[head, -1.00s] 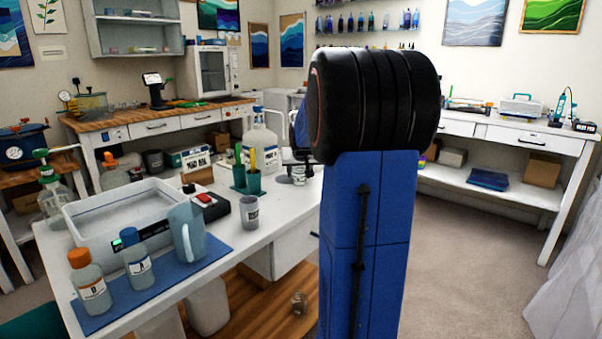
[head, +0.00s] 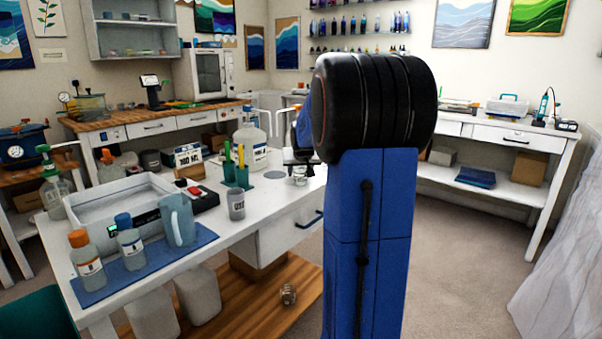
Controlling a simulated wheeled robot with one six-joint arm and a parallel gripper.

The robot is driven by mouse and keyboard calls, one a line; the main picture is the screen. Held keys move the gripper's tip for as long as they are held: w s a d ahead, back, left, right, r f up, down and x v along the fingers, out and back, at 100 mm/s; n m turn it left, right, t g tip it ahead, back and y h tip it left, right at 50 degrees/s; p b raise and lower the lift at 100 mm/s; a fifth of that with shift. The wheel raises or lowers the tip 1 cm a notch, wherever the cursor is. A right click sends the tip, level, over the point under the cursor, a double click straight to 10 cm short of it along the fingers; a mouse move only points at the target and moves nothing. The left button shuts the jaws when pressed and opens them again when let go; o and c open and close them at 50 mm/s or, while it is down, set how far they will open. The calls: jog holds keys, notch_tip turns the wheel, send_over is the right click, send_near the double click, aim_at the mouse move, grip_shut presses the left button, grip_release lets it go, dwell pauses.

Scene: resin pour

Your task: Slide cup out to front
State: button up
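A small pale cup (head: 300,176) with dark marking stands near the right end of the white workbench (head: 262,212). My gripper (head: 299,163) shows as a dark shape right above and at this cup, partly hidden behind my arm. I cannot tell whether its fingers are apart or touch the cup. A second cup, grey with dark lettering (head: 237,205), stands nearer the front edge of the bench, apart from my gripper.
Green holders with tools (head: 236,172) and a large white jug (head: 252,142) stand left of my gripper. A blue mat (head: 150,268) holds a blue-grey pitcher (head: 178,221) and two bottles (head: 130,243). A white tray (head: 120,206) sits behind. The bench's front right is mostly clear.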

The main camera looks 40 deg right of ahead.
jog(key=o, duration=1.1)
jog(key=v, duration=1.7)
jog(key=shift+s+a, duration=0.15)
jog(key=shift+s, duration=0.05)
jog(key=shift+r, duration=0.1)
